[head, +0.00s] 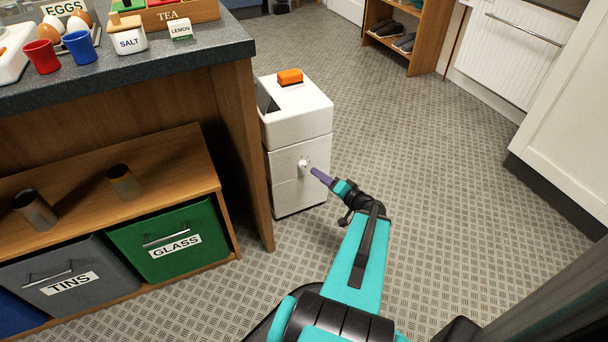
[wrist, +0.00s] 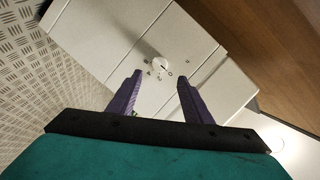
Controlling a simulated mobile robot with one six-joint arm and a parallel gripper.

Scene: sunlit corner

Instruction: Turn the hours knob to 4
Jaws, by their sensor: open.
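The hours knob (head: 302,163) is a small white round knob on the front of a white cabinet-like unit (head: 300,140). In the wrist view the knob (wrist: 160,63) shows with small dark marks around part of it. The marks are too small to read surely, and I cannot tell which one the knob points at. My gripper (head: 314,173) is close in front of the knob. In the wrist view its two purple fingers (wrist: 160,80) are open and apart, with the knob just beyond the gap between their tips. Nothing is between the fingers.
An orange block-like part (head: 289,77) sits on top of the unit. A wooden counter (head: 235,110) stands close at left, with a green GLASS bin (head: 190,225) below. Patterned floor (head: 440,190) is open to the right. A shoe rack (head: 432,35) stands behind.

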